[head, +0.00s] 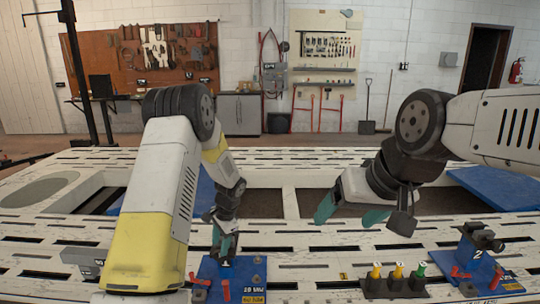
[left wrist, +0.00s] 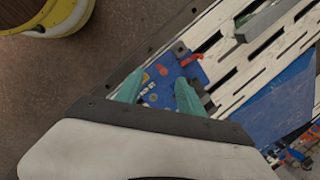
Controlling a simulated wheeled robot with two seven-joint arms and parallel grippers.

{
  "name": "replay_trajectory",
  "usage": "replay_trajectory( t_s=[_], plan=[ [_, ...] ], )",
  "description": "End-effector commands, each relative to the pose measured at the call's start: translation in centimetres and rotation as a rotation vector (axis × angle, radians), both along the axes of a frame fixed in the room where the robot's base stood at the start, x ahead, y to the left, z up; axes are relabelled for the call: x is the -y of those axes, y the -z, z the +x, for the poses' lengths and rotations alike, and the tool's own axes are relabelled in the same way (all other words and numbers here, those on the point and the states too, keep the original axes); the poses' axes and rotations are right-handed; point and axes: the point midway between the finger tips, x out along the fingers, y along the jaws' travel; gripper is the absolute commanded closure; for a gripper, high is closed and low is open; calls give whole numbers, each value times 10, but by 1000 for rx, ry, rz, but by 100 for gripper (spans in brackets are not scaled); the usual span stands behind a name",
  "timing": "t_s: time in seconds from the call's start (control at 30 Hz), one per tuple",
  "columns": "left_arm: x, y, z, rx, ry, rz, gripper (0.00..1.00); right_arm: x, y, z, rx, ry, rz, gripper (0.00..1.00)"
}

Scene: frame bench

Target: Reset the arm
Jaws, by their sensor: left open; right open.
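My left arm comes in from the left and hangs over the near part of the white slotted bench (head: 300,262). My left gripper (head: 225,243) has teal fingers and points down at the blue plate (head: 243,272) with red clamps. In the left wrist view the left gripper (left wrist: 158,96) has its fingers apart, with the blue plate (left wrist: 165,72) showing between and beyond them. I cannot tell whether the fingers touch anything on the plate. My right gripper (head: 350,213) is open and empty above the bench, over its middle opening, with its teal fingers wide apart.
A black block (head: 393,288) holding yellow and green pieces sits front centre-right. A blue fixture (head: 480,262) marked 2 stands at the right. A grey metal block (head: 83,261) lies at the left. Large openings break the bench top; blue panels (head: 497,187) lie farther back.

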Motion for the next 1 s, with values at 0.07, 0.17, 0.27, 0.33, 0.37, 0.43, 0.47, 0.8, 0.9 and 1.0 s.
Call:
replay_trajectory(
  t_s=[0.07,0.17,0.27,0.33,0.37,0.43,0.47,0.8,0.9,1.0],
  plan=[
    [-1,-50,-9,51,-76,-41,55,0,0,0,0,0,0,20],
    [-1,-102,-27,107,-167,-93,55,0,0,0,0,0,0,20],
    [-1,-150,-50,158,-255,-150,55,0,0,0,0,0,0,20],
    [0,-180,-69,193,-311,-191,55,0,0,0,0,0,0,20],
    [1,-192,-77,208,-337,-210,55,0,0,0,0,0,0,20],
    [2,-218,-99,240,-391,-253,55,0,0,0,0,0,0,20],
    [2,-229,-109,254,-414,-272,55,0,0,0,0,0,0,20],
    [16,-307,-228,391,-640,-499,55,0,0,0,0,0,0,20],
    [21,-316,-257,420,-690,-560,55,0,0,0,0,0,0,20],
    [25,-319,-279,440,-724,-606,55,0,0,0,0,0,0,20]
  ],
)
